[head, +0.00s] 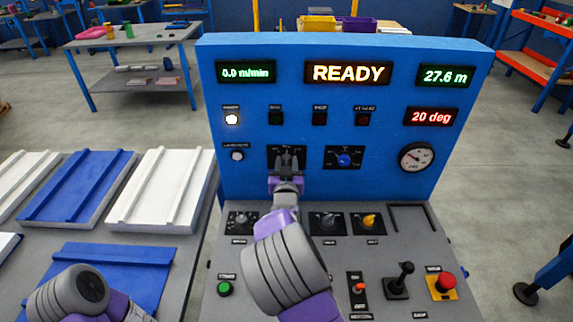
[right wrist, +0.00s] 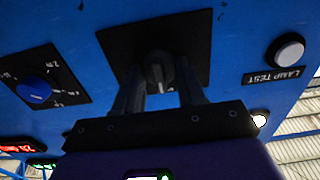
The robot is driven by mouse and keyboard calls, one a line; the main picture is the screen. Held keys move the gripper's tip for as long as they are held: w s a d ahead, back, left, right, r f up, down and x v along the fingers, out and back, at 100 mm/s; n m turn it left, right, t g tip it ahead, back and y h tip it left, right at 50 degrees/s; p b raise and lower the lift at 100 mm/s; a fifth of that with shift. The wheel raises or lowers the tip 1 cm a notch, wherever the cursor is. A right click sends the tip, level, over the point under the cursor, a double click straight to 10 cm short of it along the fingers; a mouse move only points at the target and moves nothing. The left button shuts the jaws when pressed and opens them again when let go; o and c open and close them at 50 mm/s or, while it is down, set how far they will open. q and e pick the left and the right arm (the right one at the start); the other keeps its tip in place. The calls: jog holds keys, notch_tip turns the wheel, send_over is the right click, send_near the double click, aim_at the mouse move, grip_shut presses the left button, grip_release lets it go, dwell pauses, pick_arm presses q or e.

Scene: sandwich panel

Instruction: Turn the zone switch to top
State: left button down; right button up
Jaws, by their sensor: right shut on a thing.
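My right gripper (head: 287,160) reaches the upright blue panel and is shut on a dark rotary knob, the zone switch (right wrist: 158,70), on a black square plate (right wrist: 120,45). In the right wrist view the two fingers stand on either side of the knob. A small pale mark shows at the knob's lower end in that view. In the head view the gripper covers most of the knob, so its setting and label cannot be read there. My left arm shows at the lower left of the head view, but its gripper is out of view.
Right of the switch are a blue dial (head: 344,158) and a round gauge (head: 416,157). A white lamp test button (head: 237,156) is at its left. The READY display (head: 348,73) is lit above. Knobs, a joystick (head: 400,280) and a red button (head: 445,282) stand on the desk below.

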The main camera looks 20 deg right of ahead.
jog(key=n+p, duration=0.2)
jog(key=n, duration=0.2)
jog(key=shift+a, duration=0.1)
jog(key=shift+n+p, duration=0.95)
jog(key=shift+n, duration=1.45)
jog(key=shift+f, duration=0.1)
jog(key=o, duration=1)
jog(key=shift+o, duration=0.2)
jog(key=p+v, duration=0.1)
jog(key=v, duration=0.6)
jog(key=shift+s, duration=0.25)
jog(key=shift+a, duration=0.15)
